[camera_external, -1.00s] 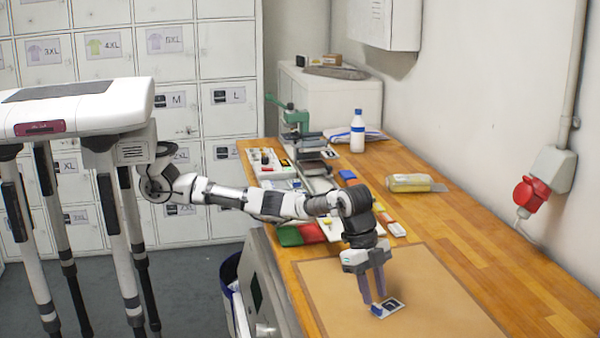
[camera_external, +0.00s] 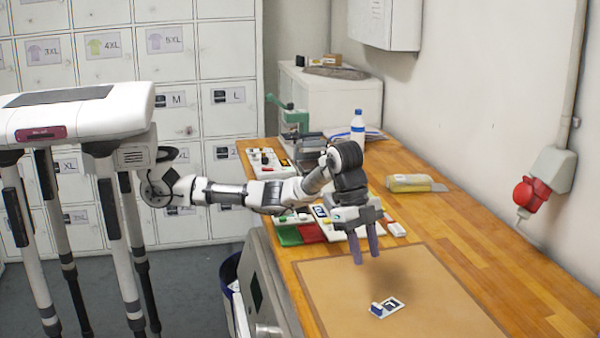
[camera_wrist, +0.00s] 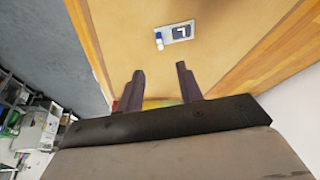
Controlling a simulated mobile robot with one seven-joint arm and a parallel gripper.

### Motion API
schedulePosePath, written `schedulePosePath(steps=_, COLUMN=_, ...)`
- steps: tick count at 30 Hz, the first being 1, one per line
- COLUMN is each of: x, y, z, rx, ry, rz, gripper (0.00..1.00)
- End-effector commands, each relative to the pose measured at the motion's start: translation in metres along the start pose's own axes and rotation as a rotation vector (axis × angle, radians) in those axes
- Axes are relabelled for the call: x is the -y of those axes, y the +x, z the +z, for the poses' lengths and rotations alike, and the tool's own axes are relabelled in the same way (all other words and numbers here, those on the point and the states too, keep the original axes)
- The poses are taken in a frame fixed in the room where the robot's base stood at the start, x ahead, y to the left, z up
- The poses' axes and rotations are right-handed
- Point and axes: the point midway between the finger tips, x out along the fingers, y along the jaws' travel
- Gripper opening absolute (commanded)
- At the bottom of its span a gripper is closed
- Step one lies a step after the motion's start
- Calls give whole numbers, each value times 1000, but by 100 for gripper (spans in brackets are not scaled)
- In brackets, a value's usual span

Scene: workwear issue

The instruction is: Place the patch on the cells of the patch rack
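A small pale plate (camera_external: 394,311) lies on the brown mat in the external view, with a dark square marking on it. A small blue piece (camera_external: 376,308) is at its left end. In the wrist view the plate (camera_wrist: 188,30) shows the dark square with a white figure, and the blue piece (camera_wrist: 157,36), with a white part, is at its left edge. I cannot tell for certain which is the patch and which the patch rack. My gripper (camera_external: 366,259) is above the mat, apart from the plate, fingers spread and empty. Its fingers (camera_wrist: 160,70) show nothing between them.
The brown mat (camera_external: 350,285) is otherwise clear. Behind my gripper lie a red bin (camera_external: 309,232), a green bin (camera_external: 287,236) and a white tray with coloured pieces.

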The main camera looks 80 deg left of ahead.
Motion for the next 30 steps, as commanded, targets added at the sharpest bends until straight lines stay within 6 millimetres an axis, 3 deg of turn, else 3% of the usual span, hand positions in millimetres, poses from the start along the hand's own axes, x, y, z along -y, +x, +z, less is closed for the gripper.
schedulePosePath(steps=12, x=1, y=-10, z=4, rx=-1, ry=1, rz=5, gripper=36)
schedulePosePath(steps=24, x=2, y=58, z=5, rx=2, ry=-2, rz=1, gripper=36)
schedulePosePath(steps=30, x=2, y=74, z=5, rx=-1, ry=-1, rz=0, gripper=36)
